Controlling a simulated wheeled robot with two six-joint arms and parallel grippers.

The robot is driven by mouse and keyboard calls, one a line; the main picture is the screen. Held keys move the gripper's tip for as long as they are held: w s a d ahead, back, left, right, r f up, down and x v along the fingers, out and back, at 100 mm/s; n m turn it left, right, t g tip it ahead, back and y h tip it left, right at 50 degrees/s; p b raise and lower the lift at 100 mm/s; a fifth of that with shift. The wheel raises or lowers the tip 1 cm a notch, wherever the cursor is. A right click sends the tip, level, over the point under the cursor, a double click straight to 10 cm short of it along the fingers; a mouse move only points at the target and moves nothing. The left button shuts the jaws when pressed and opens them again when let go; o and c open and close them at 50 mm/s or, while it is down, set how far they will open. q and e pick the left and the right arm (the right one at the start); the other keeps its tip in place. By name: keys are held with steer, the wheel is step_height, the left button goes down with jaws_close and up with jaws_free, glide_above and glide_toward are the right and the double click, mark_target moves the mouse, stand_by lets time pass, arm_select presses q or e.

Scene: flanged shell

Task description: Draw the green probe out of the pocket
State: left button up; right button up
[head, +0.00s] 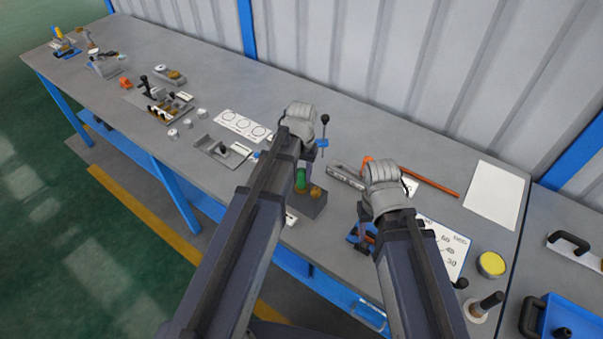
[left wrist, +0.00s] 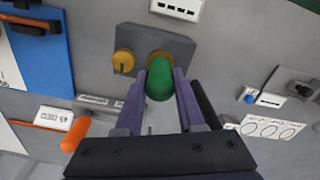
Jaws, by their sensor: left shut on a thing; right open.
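The green probe (left wrist: 161,82) is a rounded green piece between the two purple fingers of my left gripper (left wrist: 161,76), which is shut on it. Its far end is at a yellow-brown ring, the pocket (left wrist: 157,54), in a grey block (left wrist: 183,44). I cannot tell how deep it sits. In the head view the probe (head: 301,177) shows beside my left gripper (head: 300,172), above the block (head: 310,207); my left arm hides part of it. My right gripper (head: 363,215) is open, further right, over a blue item (head: 354,235).
A yellow slotted knob (left wrist: 124,62) is on the block beside the pocket. A black-knobbed rod in a blue holder (head: 322,143) stands behind my left gripper. An orange rod (head: 430,180) and a white sheet (head: 493,194) lie to the right.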

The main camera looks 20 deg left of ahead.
arm_select(q)
jaws_close()
steer(key=shift+r, duration=0.1)
steer(key=shift+r+p, duration=3.45)
steer(key=shift+p, duration=0.1)
